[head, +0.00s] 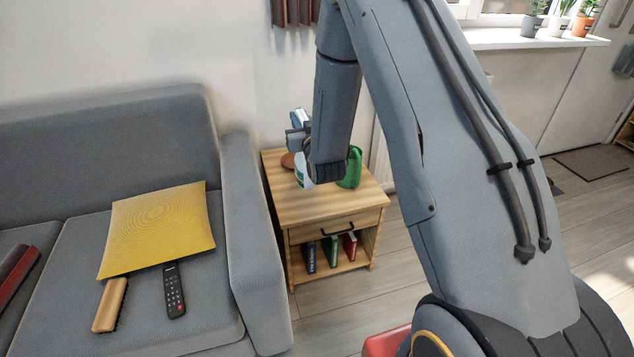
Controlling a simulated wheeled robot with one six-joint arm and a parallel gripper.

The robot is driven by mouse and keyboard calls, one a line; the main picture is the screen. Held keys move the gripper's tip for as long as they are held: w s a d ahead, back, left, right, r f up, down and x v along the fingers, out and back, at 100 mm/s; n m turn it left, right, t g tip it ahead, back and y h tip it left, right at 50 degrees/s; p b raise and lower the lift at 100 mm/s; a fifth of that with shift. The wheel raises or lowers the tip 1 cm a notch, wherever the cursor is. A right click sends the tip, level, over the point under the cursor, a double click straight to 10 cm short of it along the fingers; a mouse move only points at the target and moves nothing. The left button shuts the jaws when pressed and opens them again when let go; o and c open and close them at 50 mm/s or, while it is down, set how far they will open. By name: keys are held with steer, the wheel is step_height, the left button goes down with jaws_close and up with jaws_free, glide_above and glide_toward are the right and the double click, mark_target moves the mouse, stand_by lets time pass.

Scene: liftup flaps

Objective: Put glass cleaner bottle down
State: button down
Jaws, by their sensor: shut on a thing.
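The glass cleaner bottle, white and blue, shows its lower part (304,173) to the left of my arm, and what looks like its top shows above my gripper. My gripper (296,141) is shut on the bottle, over the back left part of the small wooden side table (310,207). My wrist hides much of the bottle and the fingertips. The bottle looks upright. I cannot tell whether its base touches the tabletop.
A green object (352,170) stands on the tabletop, right of my wrist, and a brown round item (287,160) lies behind the bottle. The front tabletop is clear. A grey sofa (254,220) stands close on the left.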

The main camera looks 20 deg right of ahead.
steer(key=w+f+b, duration=0.3)
steer(key=f+b, duration=0.2)
steer(key=f, duration=0.4)
steer(key=shift+w+f, duration=0.35)
steer(key=shift+w, duration=0.05)
steer(key=shift+d+f, duration=0.1)
steer(key=c, duration=1.6)
jaws_free()
steer(key=shift+f, duration=0.1)
steer(key=s+p, duration=0.1)
steer(key=s, duration=1.1)
steer(key=shift+r, duration=0.2)
